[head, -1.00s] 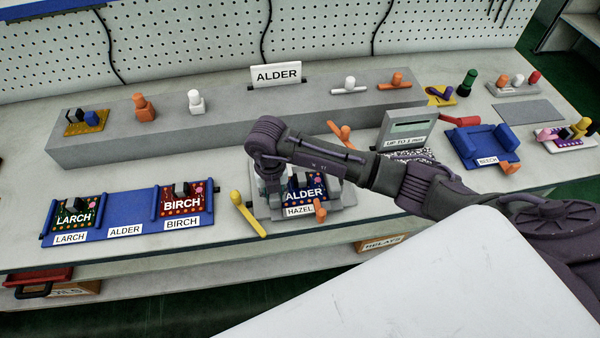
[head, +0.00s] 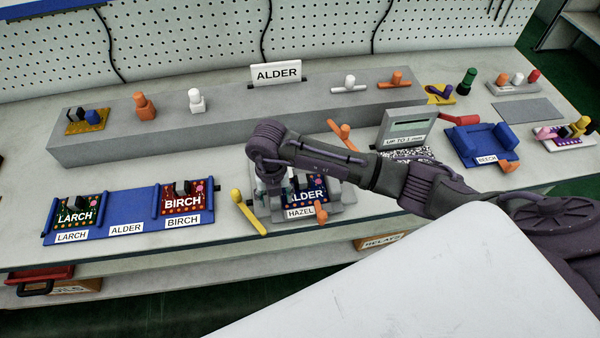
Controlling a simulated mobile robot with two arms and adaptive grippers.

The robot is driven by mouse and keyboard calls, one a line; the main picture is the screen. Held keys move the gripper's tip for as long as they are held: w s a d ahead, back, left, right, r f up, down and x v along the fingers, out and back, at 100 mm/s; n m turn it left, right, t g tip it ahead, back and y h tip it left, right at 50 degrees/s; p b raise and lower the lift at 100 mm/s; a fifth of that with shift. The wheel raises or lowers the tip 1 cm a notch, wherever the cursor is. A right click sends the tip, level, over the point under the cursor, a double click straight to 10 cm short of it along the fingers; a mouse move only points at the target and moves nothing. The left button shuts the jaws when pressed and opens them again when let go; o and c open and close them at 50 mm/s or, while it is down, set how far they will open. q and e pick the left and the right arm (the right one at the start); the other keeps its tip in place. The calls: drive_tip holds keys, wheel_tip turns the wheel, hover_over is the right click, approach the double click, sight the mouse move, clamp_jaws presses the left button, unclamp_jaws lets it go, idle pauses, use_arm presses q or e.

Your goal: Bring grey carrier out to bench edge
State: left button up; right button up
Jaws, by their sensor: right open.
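The grey carrier (head: 340,210), labelled HAZEL on its front, sits near the middle of the bench's front part. A dark blue board marked ALDER (head: 312,194) lies in it, and an orange-knobbed part (head: 321,213) is at its front right. My right gripper (head: 274,205) is open and points down at the carrier's left side, over the left end of the board. The gripper and wrist hide that part of the carrier, so I cannot tell whether the fingers touch it. My left gripper is not in view.
A blue rack (head: 126,213) with LARCH and BIRCH boards and an empty ALDER slot stands to the left. A yellow-handled tool (head: 248,212) lies close to the carrier's left. A grey display box (head: 405,130) and blue BEECH holder (head: 480,147) are to the right. The bench edge (head: 130,255) is in front.

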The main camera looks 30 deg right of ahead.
wheel_tip(320, 180, up, 12)
idle(0.5)
